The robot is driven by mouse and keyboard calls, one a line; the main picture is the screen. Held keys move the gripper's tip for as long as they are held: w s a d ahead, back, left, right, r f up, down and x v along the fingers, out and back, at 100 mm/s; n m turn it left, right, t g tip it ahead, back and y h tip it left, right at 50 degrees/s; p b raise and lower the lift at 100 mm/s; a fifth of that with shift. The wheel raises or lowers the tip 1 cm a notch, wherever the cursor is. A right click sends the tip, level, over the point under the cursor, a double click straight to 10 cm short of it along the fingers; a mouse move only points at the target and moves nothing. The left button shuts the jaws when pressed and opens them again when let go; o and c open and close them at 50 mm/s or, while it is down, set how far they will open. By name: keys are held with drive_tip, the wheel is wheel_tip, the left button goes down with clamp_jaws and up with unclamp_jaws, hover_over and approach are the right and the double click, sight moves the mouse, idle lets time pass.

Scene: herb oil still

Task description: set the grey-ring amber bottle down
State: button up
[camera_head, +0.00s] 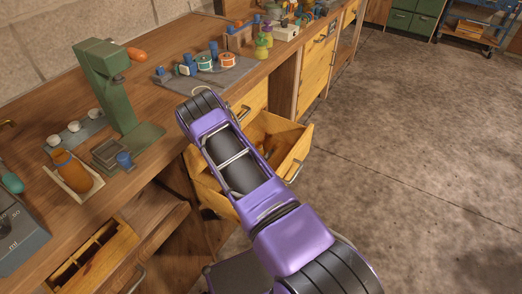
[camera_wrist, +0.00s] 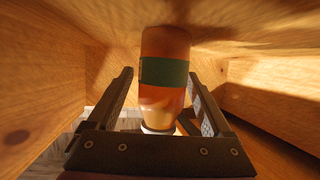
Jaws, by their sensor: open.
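An amber bottle (camera_wrist: 165,45) with a dark green band (camera_wrist: 164,73) shows in the wrist view, inside a wooden drawer. A pale grey ring (camera_wrist: 158,129) shows at its end nearest me. The bottle's far end meets the wood of the drawer. My gripper (camera_wrist: 162,93) is open, with one finger on each side of the bottle and gaps between fingers and glass. In the head view my arm covers part of the open drawer (camera_head: 291,157), and my gripper is hidden there.
Drawer walls (camera_wrist: 271,88) stand close on both sides of my gripper. In the head view, the bench carries a green press (camera_head: 107,92), an orange bottle (camera_head: 70,170) in a tray and a dark mat with spools (camera_head: 227,61). The floor on the right is clear.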

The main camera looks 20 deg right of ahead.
drive_tip(key=p+v, duration=0.1)
drive_tip(key=v, duration=1)
drive_tip(key=shift+s+a+r, duration=0.15)
